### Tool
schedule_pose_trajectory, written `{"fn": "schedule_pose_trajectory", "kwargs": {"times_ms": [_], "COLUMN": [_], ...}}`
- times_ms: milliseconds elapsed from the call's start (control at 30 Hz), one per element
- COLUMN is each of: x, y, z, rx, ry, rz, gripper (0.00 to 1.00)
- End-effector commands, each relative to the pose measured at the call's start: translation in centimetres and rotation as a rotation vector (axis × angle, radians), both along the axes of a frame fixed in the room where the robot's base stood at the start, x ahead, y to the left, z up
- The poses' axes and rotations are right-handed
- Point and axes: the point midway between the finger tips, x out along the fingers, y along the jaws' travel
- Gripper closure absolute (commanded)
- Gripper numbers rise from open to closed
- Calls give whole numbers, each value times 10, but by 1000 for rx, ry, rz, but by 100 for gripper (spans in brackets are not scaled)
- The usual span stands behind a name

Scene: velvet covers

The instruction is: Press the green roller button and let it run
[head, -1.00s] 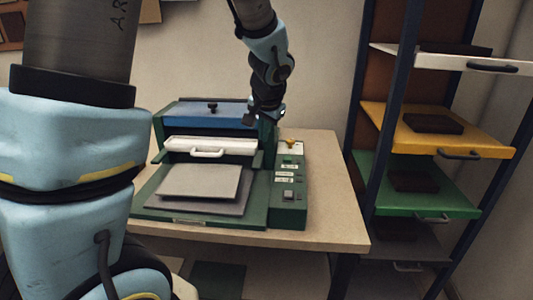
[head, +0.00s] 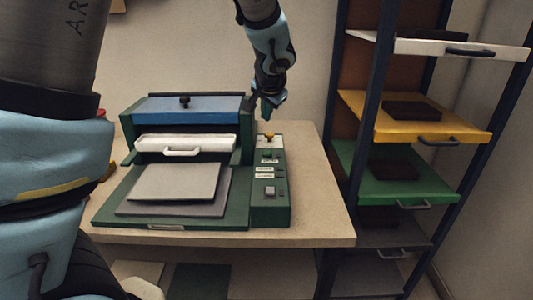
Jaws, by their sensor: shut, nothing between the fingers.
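A dark green press machine (head: 103,208) with a blue top (head: 190,110) and a white bar with a handle (head: 185,143) stands on the table. A control panel (head: 271,212) runs along its right side. My gripper (head: 267,116) is shut and empty.
A grey board (head: 175,182) lies on the press bed. The table (head: 320,215) is bare right of the panel. A rack with white, yellow, green (head: 350,160) and grey shelves, some holding dark blocks, stands at the right.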

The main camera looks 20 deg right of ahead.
Motion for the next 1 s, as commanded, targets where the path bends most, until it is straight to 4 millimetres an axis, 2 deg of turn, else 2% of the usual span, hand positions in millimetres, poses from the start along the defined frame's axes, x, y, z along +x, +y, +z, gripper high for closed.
{"fn": "schedule_pose_trajectory", "kwargs": {"times_ms": [600, 733, 1000], "x": [0, 0, 0], "y": [0, 0, 0], "z": [-78, -84, -83], "rx": [0, 1, 1], "ry": [0, 0, 0], "rz": [0, -1, -1], "gripper": [100, 100, 100]}}
